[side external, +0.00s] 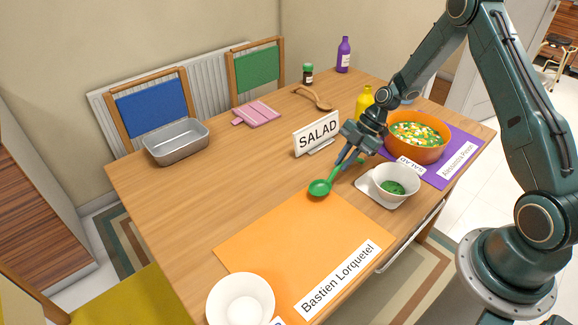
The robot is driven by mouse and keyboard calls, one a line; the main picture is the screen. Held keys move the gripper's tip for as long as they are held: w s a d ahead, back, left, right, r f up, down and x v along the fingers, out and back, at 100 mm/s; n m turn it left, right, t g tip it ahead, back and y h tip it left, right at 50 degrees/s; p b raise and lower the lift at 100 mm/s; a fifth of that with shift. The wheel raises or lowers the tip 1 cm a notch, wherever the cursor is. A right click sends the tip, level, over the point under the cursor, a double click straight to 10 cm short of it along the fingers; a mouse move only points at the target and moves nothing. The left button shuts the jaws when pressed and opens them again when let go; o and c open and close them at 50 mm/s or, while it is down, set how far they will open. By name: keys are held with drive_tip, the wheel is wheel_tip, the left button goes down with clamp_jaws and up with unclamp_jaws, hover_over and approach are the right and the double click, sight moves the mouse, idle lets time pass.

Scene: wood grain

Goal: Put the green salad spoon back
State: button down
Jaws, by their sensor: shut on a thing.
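The green salad spoon (320,188) is in my gripper (346,159), which is shut on its handle. The spoon slants down to the left, its bowl end low over the table by the far edge of the orange mat. I cannot tell whether it touches the surface. A white sign reading "SALAD" (317,133) stands behind and left of my gripper. To the right of the spoon, a small white bowl (397,174) with something green inside stands on a pale square base (367,190). A second "SALAD" label (409,165) is beside that bowl.
An orange pot (412,149) of salad stands on a purple mat (440,179) at right. An orange mat (262,248) and white bowl (240,280) are in front. A metal tin (176,147), pink board (256,114), wooden spoon (315,98) and yellow bottle (364,98) stand farther back. The table's left-middle is clear.

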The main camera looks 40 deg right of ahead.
drive_tip(key=shift+f, duration=0.5)
drive_tip(key=c, duration=1.4)
unclamp_jaws()
drive_tip(key=shift+o, duration=0.2)
drive_tip(key=v, duration=1.4)
drive_tip(key=shift+a, duration=0.15)
